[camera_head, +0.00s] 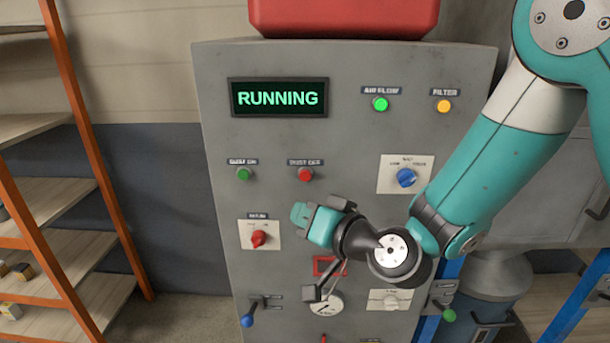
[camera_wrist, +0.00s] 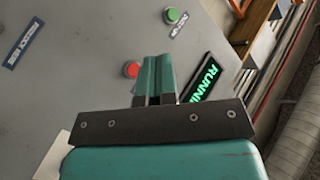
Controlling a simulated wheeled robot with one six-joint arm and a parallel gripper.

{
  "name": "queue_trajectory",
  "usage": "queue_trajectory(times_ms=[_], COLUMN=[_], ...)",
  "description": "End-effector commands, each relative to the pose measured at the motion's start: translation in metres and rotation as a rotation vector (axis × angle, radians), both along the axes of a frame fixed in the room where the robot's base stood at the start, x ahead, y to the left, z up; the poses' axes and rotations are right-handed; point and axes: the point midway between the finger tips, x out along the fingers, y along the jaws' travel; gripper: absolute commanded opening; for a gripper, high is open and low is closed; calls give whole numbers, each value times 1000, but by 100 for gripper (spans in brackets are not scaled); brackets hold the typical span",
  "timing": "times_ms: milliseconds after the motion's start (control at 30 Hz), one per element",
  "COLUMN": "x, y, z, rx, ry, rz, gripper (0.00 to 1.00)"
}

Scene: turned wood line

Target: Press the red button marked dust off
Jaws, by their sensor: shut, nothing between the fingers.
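The red button (camera_head: 305,174) sits under a dark label that reads dust off, on the front of a grey control cabinet (camera_head: 345,130). In the wrist view the red button (camera_wrist: 131,69) shows just left of my fingertips. My gripper (camera_head: 299,213) is below the button in the head view, with its teal fingers shut and empty. The closed fingers also show in the wrist view (camera_wrist: 155,62). I cannot tell the gap between the fingertips and the panel. The display (camera_head: 278,98) reads RUNNING in green.
A green button (camera_head: 244,174) is left of the red one. A blue knob (camera_head: 405,178), a red knob (camera_head: 259,238) and a blue-ended lever (camera_head: 248,320) are nearby. Green (camera_head: 380,104) and amber (camera_head: 443,106) lamps are above. An orange-framed shelf (camera_head: 85,150) stands left.

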Motion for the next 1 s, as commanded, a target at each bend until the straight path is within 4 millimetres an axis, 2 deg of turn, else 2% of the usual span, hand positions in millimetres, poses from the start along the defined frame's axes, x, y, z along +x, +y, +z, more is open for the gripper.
queue_trajectory(times_ms=[400, 600, 800, 1000], x=[54, 75, 83, 84], y=[-3, -3, -3, -3], z=[4, 1, 1, 0], rx=[-1, -1, 0, 0], ry=[0, -1, -1, 0], rz=[-2, 0, -1, 0], gripper=[0, 0, 0, 0])
